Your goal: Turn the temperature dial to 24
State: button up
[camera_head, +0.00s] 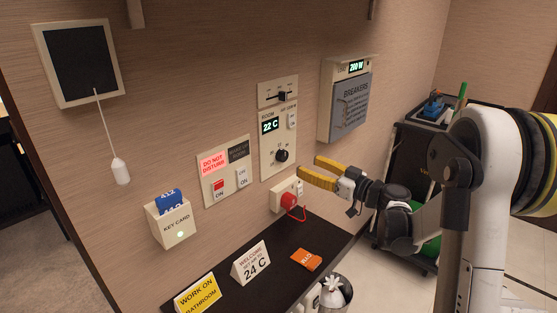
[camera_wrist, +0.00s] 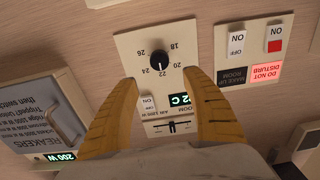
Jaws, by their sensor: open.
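The temperature dial (camera_head: 282,156) is a round black knob low on a cream wall panel (camera_head: 266,168). In the wrist view the dial (camera_wrist: 160,62) shows upside down, ringed by numbers from 18 to 26. Its exact pointer position is too small to read surely. The green display (camera_head: 270,125) above it reads 22 C. My gripper (camera_head: 311,171) is open and empty, its two yellow fingers pointing at the wall to the right of the dial in the head view. In the wrist view my gripper (camera_wrist: 158,76) has a finger on either side below the dial, apart from it.
An on/off switch (camera_head: 292,120) and a slider (camera_head: 283,96) are above the dial. A red plug (camera_head: 289,202) sits in the socket below. The breaker box (camera_head: 346,100) is on the right. A dark counter holds a card reading 24 C (camera_head: 252,264) and an orange packet (camera_head: 306,260).

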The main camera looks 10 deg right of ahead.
aim_at(285, 156)
jog(key=b+x, duration=0.2)
jog(key=x, duration=0.8)
jog(key=c, duration=1.2)
